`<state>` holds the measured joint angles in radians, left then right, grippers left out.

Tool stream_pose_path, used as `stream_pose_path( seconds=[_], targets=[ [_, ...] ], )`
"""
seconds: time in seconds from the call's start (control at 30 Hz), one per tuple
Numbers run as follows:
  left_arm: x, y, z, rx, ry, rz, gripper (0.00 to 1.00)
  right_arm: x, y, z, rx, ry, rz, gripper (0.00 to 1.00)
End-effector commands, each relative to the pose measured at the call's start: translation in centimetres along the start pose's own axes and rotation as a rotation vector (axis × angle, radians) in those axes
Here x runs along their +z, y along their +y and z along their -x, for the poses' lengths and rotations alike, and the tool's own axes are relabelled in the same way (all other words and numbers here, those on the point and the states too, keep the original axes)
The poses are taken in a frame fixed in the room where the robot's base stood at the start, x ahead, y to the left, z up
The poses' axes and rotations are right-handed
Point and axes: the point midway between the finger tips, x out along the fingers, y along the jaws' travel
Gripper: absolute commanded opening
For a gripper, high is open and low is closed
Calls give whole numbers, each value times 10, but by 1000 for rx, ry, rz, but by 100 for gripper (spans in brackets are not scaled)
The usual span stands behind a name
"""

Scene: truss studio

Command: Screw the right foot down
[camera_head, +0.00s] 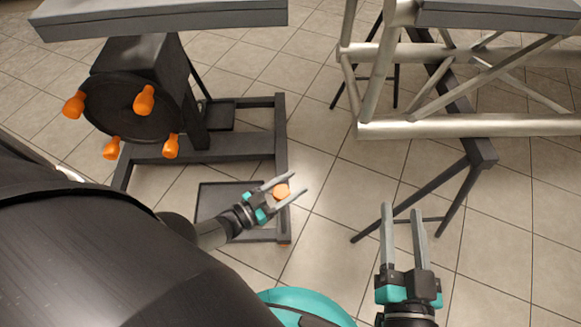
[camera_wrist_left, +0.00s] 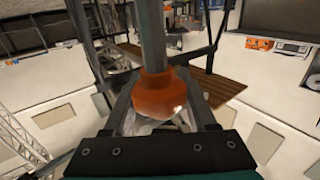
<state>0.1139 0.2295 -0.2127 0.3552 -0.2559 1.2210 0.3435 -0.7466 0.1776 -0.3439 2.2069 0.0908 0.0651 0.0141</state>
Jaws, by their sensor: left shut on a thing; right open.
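My left gripper (camera_head: 286,185) is shut on an orange foot (camera_head: 281,191), beside the right-hand bar of the dark stand (camera_head: 282,140). In the left wrist view the orange foot (camera_wrist_left: 163,93) sits between the fingers, wide and rounded, with a dark post rising from its top. The fingers cover its sides. Its underside and any thread are hidden. A small orange piece (camera_head: 285,242) shows at the near end of the same bar. My right gripper (camera_head: 403,212) is open and empty over the floor, to the right and nearer.
A dark disc (camera_head: 132,108) with several orange knobs is on the stand at left. A grey tabletop (camera_head: 165,17) is above it. A silver truss (camera_head: 450,126) and a dark trestle (camera_head: 480,150) stand at upper right. Tiled floor between them is clear.

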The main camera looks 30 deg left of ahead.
Motion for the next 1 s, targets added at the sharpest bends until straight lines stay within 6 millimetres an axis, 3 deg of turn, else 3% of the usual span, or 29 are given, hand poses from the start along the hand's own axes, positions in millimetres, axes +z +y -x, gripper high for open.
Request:
stream_pose_path(
  seconds=[0.77, 0.8, 1.0],
  targets=[
    [-2, 0, -3, 27, 7, 0, 2, 0, 0, 0, 0, 0, 0, 50],
    [-2, 0, -3, 27, 7, 0, 61, 0, 0, 0, 0, 0, 0, 50],
    [-1, 0, -2, 27, 5, 0, 83, 0, 0, 0, 0, 0, 0, 50]
  ],
)
